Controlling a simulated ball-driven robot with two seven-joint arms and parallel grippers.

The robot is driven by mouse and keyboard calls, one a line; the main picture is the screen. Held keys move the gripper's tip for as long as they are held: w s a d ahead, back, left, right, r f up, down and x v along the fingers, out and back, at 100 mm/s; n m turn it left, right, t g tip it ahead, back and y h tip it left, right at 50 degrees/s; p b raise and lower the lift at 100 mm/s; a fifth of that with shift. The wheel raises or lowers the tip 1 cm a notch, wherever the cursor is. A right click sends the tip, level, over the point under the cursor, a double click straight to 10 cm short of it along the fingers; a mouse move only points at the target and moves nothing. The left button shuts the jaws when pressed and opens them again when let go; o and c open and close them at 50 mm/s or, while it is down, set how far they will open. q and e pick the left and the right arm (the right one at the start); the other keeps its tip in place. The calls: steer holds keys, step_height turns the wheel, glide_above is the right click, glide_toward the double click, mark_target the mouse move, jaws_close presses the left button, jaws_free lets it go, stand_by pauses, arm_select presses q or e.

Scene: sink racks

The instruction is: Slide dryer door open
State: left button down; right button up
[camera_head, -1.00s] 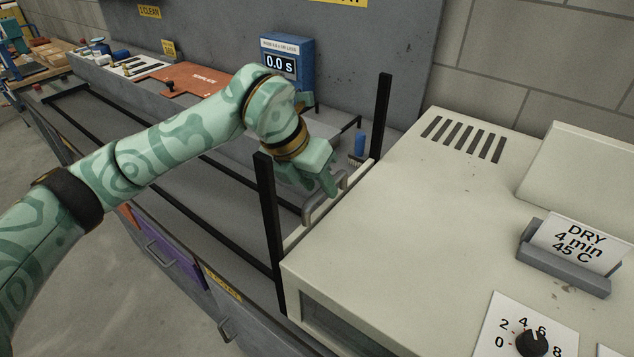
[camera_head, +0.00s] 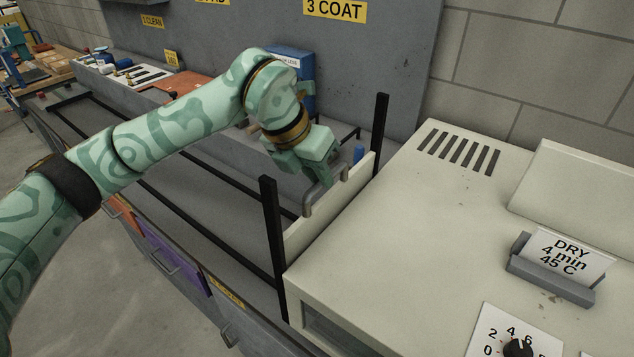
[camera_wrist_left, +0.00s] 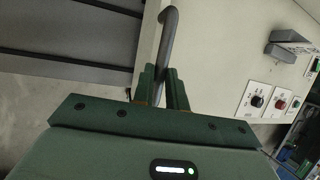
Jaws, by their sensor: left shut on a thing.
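The dryer (camera_head: 420,230) is a large cream box at the right of the head view. Its sliding door (camera_head: 320,222) is a cream panel at the dryer's left end, between two black upright guide posts, and it stands partly raised above the dryer's top edge. A grey bar handle (camera_head: 313,200) is on the door; it also shows in the left wrist view (camera_wrist_left: 169,40). My left gripper (camera_head: 324,180) is shut on the handle, which runs between its fingers in the left wrist view (camera_wrist_left: 164,88). My right gripper is not in view.
The near guide post (camera_head: 272,235) and far guide post (camera_head: 380,133) flank the door. A DRY card holder (camera_head: 555,272) and a dial panel (camera_head: 505,335) are on the dryer. Black rails (camera_head: 190,215) run along the bench to the left. A grey panel (camera_head: 370,60) stands behind.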

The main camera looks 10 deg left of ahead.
arm_select(q)
step_height(320, 180, up, 12)
steer(key=p, duration=0.6)
steer(key=shift+r, duration=0.25)
steer(key=c, duration=1.4)
jaws_free()
steer(key=v, duration=1.6)
steer(key=shift+a+b, duration=0.15)
steer(key=shift+b, duration=0.2)
steer(key=shift+r, duration=0.1)
